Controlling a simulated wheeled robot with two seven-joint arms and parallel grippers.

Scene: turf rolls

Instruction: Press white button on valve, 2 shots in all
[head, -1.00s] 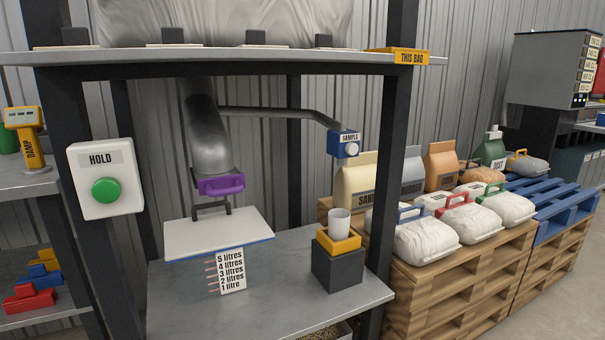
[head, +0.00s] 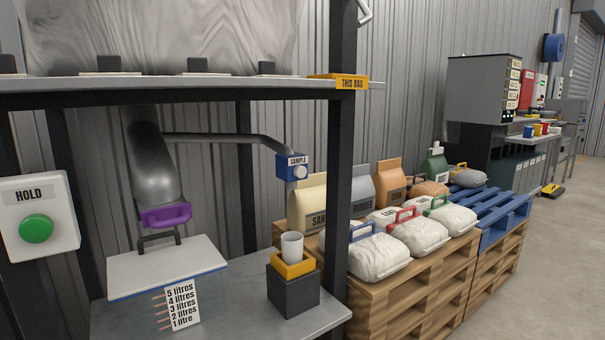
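The small blue valve (head: 291,165) labelled SAMPLE hangs at the end of a thin grey pipe (head: 215,139). Its white button (head: 300,172) faces forward on the lower right of the valve. A white cup (head: 292,246) stands upright in a yellow holder (head: 293,266) on a dark block (head: 292,290), below the valve. I cannot see what is inside the cup. Neither of my grippers shows in the view.
A HOLD box with a green button (head: 36,229) is at left. A purple handle (head: 166,215) sits on the wide chute above a white board (head: 168,267). A dark post (head: 338,150) stands right of the valve. Pallets (head: 410,290) with bags stand further right.

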